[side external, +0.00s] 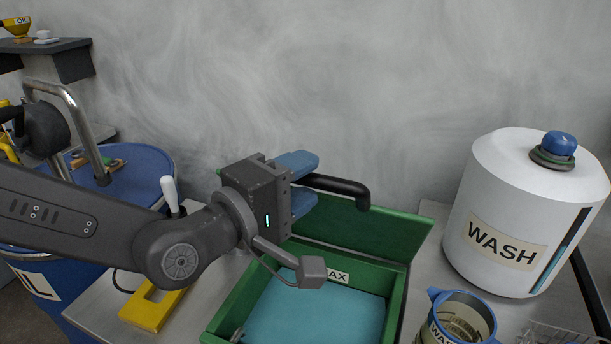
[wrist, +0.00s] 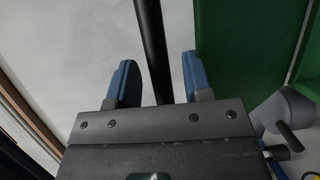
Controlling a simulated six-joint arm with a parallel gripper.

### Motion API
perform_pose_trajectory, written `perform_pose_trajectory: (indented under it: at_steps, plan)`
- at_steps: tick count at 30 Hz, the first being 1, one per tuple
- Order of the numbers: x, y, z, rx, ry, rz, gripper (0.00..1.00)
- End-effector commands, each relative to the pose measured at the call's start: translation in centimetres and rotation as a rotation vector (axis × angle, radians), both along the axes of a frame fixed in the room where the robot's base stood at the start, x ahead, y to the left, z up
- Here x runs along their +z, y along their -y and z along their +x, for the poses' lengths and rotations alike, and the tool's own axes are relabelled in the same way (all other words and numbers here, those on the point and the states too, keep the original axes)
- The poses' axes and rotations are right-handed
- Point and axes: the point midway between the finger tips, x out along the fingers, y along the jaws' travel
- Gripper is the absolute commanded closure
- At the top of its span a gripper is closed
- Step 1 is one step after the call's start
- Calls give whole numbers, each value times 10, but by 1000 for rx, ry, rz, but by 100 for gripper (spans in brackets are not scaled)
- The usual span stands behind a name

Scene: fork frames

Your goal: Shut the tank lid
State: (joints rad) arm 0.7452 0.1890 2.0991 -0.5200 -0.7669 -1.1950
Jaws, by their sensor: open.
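The green tank (side external: 399,296), its label partly hidden and reading "AX", stands on the bench with teal liquid (side external: 320,315) inside. Its green lid (side external: 375,232) stands raised open at the back edge, and the lid shows at the right in the wrist view (wrist: 240,45). A black bar handle (side external: 345,187) sticks out from the lid. My gripper (side external: 308,181) is open at the handle. In the wrist view, the black bar (wrist: 152,45) runs between the two blue fingers, with a visible gap on each side. The handle's mount is hidden.
A white WASH tank (side external: 490,190) with a blue knob stands at the right. A labelled jug (side external: 460,318) and a wire basket (side external: 565,334) are in front of it. A blue drum (side external: 140,170) and a yellow object (side external: 150,305) are at the left.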

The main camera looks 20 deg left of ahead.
Motion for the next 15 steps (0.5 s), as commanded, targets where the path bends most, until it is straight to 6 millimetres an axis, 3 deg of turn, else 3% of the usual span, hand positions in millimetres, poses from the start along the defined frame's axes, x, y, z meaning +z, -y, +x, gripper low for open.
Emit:
perform_pose_trajectory:
  at_steps: [12,15]
  plan:
    - [-1,4,10,0,-1,0,54]
    - [0,4,10,0,-1,0,62]
